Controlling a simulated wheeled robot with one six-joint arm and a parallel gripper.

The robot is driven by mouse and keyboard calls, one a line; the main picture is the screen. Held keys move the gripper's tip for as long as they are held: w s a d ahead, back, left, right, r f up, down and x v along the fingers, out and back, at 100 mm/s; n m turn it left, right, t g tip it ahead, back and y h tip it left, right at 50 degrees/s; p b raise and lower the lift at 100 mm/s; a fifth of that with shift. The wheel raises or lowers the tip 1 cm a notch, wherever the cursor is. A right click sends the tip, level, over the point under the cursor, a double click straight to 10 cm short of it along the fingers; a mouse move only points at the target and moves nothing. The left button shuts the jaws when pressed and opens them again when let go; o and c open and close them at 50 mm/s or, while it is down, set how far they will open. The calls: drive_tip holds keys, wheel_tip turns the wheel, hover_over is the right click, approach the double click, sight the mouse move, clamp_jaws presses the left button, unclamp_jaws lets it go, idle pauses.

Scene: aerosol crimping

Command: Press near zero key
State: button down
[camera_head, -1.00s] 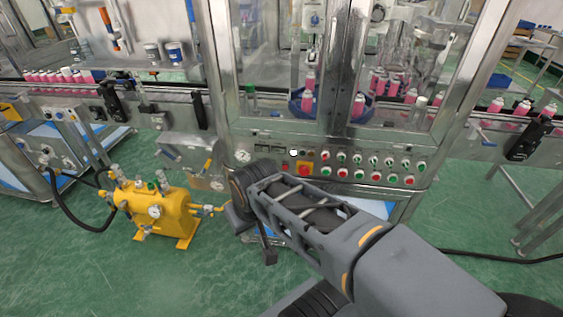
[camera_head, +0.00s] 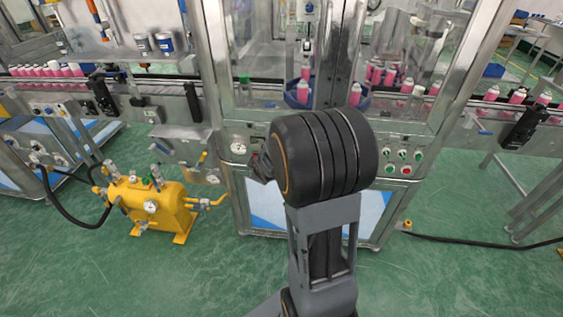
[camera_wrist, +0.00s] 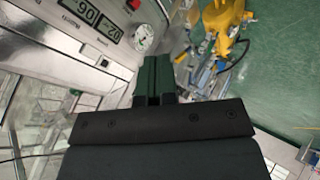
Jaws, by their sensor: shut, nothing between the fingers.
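In the wrist view my gripper (camera_wrist: 153,82) is shut and empty, its dark green fingertips together in front of the metal control panel (camera_wrist: 50,50). Two small digital displays with dark digits, one (camera_wrist: 84,11) at the top left and one (camera_wrist: 108,27) beside it, sit on this panel, tilted in the picture. A small button (camera_wrist: 103,62) lies below them, left of the fingertips. No key marked zero can be made out. In the head view my arm hides the middle of the machine's panel, including the displays.
A round gauge (camera_head: 238,148) is left of my arm, and it also shows in the wrist view (camera_wrist: 143,38). A red button (camera_wrist: 134,4) is near it. Green and red buttons (camera_head: 404,155) are right of my arm. A yellow tank (camera_head: 152,205) stands on the floor at left.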

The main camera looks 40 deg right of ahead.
drive_tip(key=w+d+f+n+t, duration=0.1)
drive_tip(key=d+f+n+t, duration=0.1)
drive_tip(key=f, duration=0.5)
drive_tip(key=w+d+f+n+t+y, duration=0.1)
drive_tip(key=d+f+n+t, duration=0.1)
drive_tip(key=d+f+n, duration=0.2)
wheel_tip(320, 180, down, 3)
drive_tip(key=shift+w+d+r+n+y, duration=0.1)
drive_tip(key=shift+w+d+n+y, duration=0.2)
drive_tip(key=shift+d, duration=0.7)
drive_tip(key=w+d, duration=0.6)
drive_tip(key=shift+w, duration=0.15)
drive_tip(key=shift+w+d+b, duration=0.1)
drive_tip(key=shift+b, duration=0.3)
idle(0.8)
drive_tip(key=shift+w+d, duration=0.2)
